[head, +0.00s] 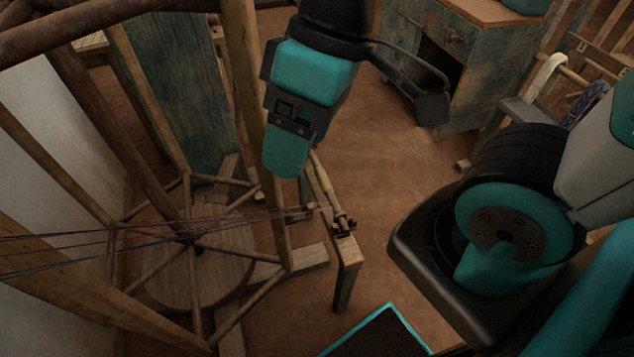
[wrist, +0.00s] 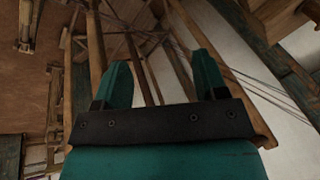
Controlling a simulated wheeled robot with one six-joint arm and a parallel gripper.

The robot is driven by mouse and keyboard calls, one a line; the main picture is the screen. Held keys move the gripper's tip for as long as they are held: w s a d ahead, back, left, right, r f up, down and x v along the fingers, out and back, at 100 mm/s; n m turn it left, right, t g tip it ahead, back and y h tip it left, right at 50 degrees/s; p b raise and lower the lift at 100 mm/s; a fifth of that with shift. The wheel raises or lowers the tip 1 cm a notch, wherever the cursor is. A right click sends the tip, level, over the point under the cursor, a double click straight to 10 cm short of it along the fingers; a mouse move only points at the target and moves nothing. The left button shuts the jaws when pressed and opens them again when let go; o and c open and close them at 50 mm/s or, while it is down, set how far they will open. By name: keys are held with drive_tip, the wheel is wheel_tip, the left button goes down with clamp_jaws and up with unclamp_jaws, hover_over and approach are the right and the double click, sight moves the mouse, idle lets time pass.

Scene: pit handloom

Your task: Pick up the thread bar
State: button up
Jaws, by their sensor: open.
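A slim wooden bar (head: 329,190), which I take to be the thread bar, lies along the top of a narrow wooden stand (head: 348,252) near the middle of the head view. Dark threads (head: 150,229) run to it from the left. My gripper (head: 287,165) points down just above and left of the bar's far end, and hides part of what lies behind. In the wrist view my gripper (wrist: 160,62) shows two teal fingers spread wide with nothing between them. I cannot pick out the bar for certain in the wrist view.
A spoked wooden wheel frame (head: 190,238) stands left of the stand, with upright posts (head: 245,80) close to my gripper. A worn blue-green cabinet (head: 480,75) stands at the back right. Bare brown floor (head: 365,170) lies between the stand and the cabinet.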

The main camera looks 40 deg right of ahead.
wheel_tip(320, 180, down, 12)
drive_tip(key=b, duration=0.8)
drive_tip(key=m+t+h+b, duration=0.3)
drive_tip(key=m+t+b, duration=0.3)
drive_tip(key=m, duration=0.5)
approach(325, 178)
drive_tip(key=shift+g, duration=0.4)
drive_tip(key=w+f+b, duration=0.2)
drive_tip(key=w+f, duration=0.1)
drive_tip(key=shift+w+f+b, duration=0.1)
drive_tip(key=shift+f+b, duration=0.2)
drive_tip(key=shift+s+b+x, duration=0.15)
drive_tip(key=shift+b+x, duration=0.1)
drive_tip(key=shift+x, duration=1.3)
drive_tip(key=shift+s+b+x, duration=0.15)
drive_tip(key=shift+b+x, duration=0.05)
drive_tip(key=shift+x, duration=1.3)
drive_tip(key=shift+a+f, duration=0.1)
drive_tip(key=shift+a, duration=0.05)
drive_tip(key=shift+c, duration=0.5)
drive_tip(key=c, duration=1)
